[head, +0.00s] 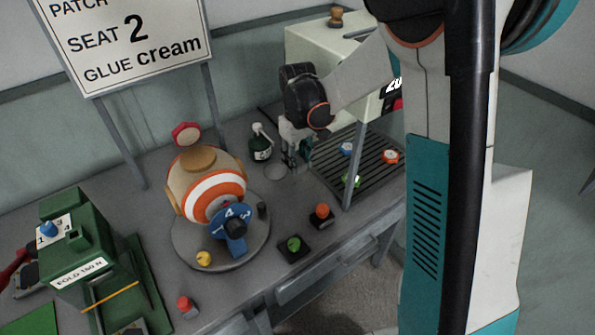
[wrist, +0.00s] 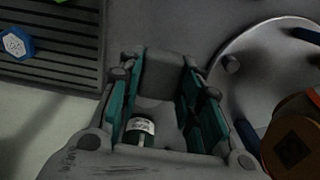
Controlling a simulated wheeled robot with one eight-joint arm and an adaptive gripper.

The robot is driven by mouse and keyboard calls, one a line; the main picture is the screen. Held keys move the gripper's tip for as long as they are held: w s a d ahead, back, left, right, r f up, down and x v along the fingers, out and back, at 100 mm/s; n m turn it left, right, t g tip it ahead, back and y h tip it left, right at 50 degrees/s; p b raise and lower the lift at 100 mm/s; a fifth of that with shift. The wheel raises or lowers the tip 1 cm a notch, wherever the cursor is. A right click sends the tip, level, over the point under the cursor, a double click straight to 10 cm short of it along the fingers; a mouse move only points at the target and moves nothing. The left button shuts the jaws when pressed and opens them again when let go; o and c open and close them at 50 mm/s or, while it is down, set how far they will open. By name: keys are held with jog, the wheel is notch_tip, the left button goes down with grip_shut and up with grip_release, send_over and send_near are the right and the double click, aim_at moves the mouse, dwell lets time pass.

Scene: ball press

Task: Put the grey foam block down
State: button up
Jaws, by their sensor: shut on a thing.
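The grey foam block (wrist: 164,74) shows in the wrist view between the teal-padded fingertips of my gripper (wrist: 160,82), which is shut on it. In the head view my gripper (head: 295,155) points down over the grey bench (head: 290,222), between the green bottle and the slatted rack. The block is too small and blended with the fingers to make out there. I cannot tell whether its underside touches the bench.
The slatted rack (head: 330,187) holds several coloured pieces. A striped ball (head: 213,192) sits on a round turntable (head: 185,250). A green press (head: 83,245) stands left. Bare bench lies in front of the dish.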

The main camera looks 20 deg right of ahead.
aim_at(298, 160)
notch_tip(298, 160, up, 7)
jog(key=shift+f+p, duration=0.15)
jog(key=shift+p, duration=0.65)
jog(key=s+f+m, duration=0.3)
jog(key=s+f, duration=0.2)
jog(key=f, duration=0.5)
jog(key=shift+s+f+m, duration=0.15)
jog(key=shift+s+m, duration=0.15)
jog(key=shift+s, duration=0.1)
